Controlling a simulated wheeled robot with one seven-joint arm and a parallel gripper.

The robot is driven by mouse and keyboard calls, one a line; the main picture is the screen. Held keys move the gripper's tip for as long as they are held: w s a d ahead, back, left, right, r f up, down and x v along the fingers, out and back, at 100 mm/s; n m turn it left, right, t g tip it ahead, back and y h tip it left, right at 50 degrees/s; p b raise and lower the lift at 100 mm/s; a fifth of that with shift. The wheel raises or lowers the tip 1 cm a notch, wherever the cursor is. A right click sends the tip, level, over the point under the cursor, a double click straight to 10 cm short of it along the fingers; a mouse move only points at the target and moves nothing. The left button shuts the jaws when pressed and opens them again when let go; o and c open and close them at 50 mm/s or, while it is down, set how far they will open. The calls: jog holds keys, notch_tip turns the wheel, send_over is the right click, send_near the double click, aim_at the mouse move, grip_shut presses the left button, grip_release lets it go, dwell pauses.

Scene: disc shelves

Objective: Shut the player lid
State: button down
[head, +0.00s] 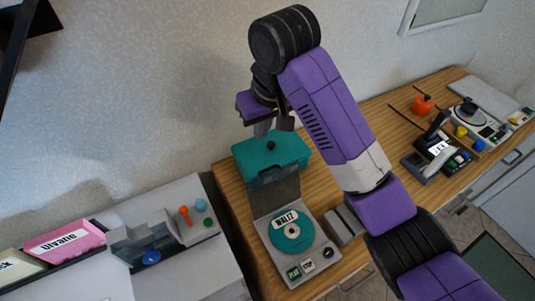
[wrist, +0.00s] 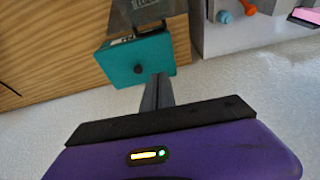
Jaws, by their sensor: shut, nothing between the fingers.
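The player (head: 268,240) is a grey box on the wooden counter with a teal disc (head: 291,231) labelled WALTZ inside. Its teal lid (head: 265,155) is open, raised at the back of the player, with a dark knob (head: 271,146) on it. My gripper (head: 271,131) is shut and empty, just above and behind the lid in the head view. In the wrist view the shut fingers (wrist: 160,80) point at the edge of the lid (wrist: 115,62), right of its knob (wrist: 138,69). I cannot tell whether they touch it.
The wall stands close behind the lid. A grey unit (head: 185,255) with small coloured knobs and a pink ULTIMA case (head: 68,241) stand to the left. Small devices and an orange object (head: 423,105) lie on the counter (head: 385,112) to the right.

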aim_at(273, 188)
jog(key=x, duration=0.3)
jog(key=b+x, duration=0.1)
jog(key=x, duration=0.1)
jog(key=d+x, duration=0.1)
jog(key=x, duration=0.2)
jog(key=shift+s+f, duration=0.1)
jog(key=shift+f, duration=0.6)
jog(key=shift+s+d+r+p, duration=0.1)
jog(key=shift+s+d+p, duration=0.1)
jog(key=shift+s+d, duration=0.25)
jog(key=shift+s+d+p, duration=0.2)
jog(key=shift+s, duration=0.45)
jog(key=shift+s+d+r+p, duration=0.1)
jog(key=shift+s+d+p, duration=0.1)
jog(key=shift+s+d, duration=0.25)
jog(key=shift+f, duration=0.15)
